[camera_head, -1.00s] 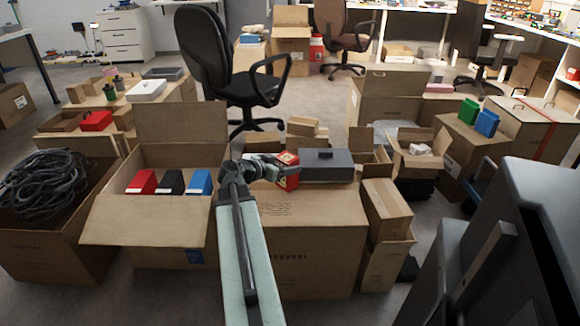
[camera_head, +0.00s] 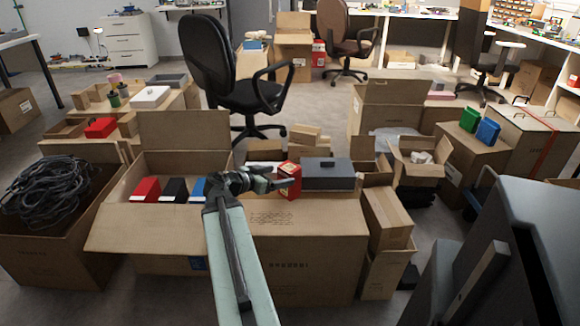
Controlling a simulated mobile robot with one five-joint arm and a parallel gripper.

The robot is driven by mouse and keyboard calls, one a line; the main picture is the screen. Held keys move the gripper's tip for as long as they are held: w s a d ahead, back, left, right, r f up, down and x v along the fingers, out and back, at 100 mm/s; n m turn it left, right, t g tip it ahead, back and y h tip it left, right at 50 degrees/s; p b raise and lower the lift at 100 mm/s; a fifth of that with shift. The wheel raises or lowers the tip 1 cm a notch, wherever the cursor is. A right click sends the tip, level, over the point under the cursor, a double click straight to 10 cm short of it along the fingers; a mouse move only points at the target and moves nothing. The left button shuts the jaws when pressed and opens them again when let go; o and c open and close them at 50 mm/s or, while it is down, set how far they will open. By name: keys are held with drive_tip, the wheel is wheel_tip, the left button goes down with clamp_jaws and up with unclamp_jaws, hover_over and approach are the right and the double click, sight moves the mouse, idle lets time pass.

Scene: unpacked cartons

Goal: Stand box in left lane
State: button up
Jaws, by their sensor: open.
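A small red box with a yellow label (camera_head: 290,178) stands upright on the closed carton (camera_head: 300,225), just left of a dark grey case (camera_head: 328,174). My gripper (camera_head: 280,181) reaches in from the left at the red box's height. A finger crosses in front of the box's face; I cannot tell whether it touches. The jaws are open, and the far finger is hard to make out. In the open carton at left, a red box (camera_head: 146,190), a black box (camera_head: 174,190) and a blue box (camera_head: 198,189) stand in a row; my arm partly covers the blue one.
A carton of black cable (camera_head: 52,186) stands at far left. A large dark object (camera_head: 500,240) fills the lower right.

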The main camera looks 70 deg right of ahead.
drive_tip(key=v, duration=0.2)
drive_tip(key=p+v, duration=0.1)
drive_tip(key=v, duration=0.2)
drive_tip(key=shift+w+a+r, duration=0.1)
drive_tip(key=shift+w+r, duration=0.05)
drive_tip(key=shift+w, duration=0.35)
